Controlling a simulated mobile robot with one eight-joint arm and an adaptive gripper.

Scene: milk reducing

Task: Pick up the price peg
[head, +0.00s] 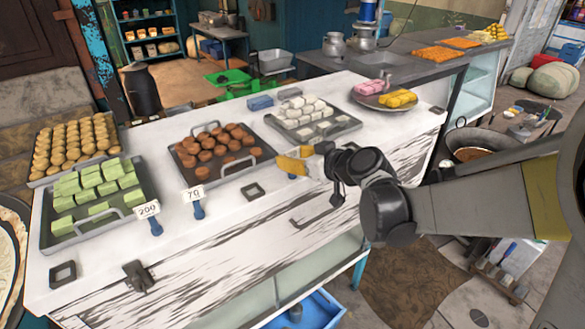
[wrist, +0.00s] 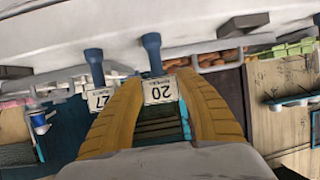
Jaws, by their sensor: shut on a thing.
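My gripper (head: 291,163) with yellow fingers is over the front part of the white counter, right of the tray of brown sweets. In the wrist view its fingers (wrist: 158,82) are closed around a price peg (wrist: 152,52), with a blue stem and a white card that seems to read 20. In the head view the fingers hide most of this peg; a blue bit shows below them. Another price peg (wrist: 95,62) shows left of the fingers in the wrist view. Two price pegs, marked 70 (head: 193,194) and 200 (head: 148,211), stand at the front of the trays.
Trays of brown sweets (head: 223,177), white sweets (head: 335,127), green blocks (head: 142,199) and round yellow sweets (head: 37,176) cover the counter (head: 225,215). A plate (head: 363,100) with pink and yellow sweets is at the far right. The counter's front edge is mostly clear.

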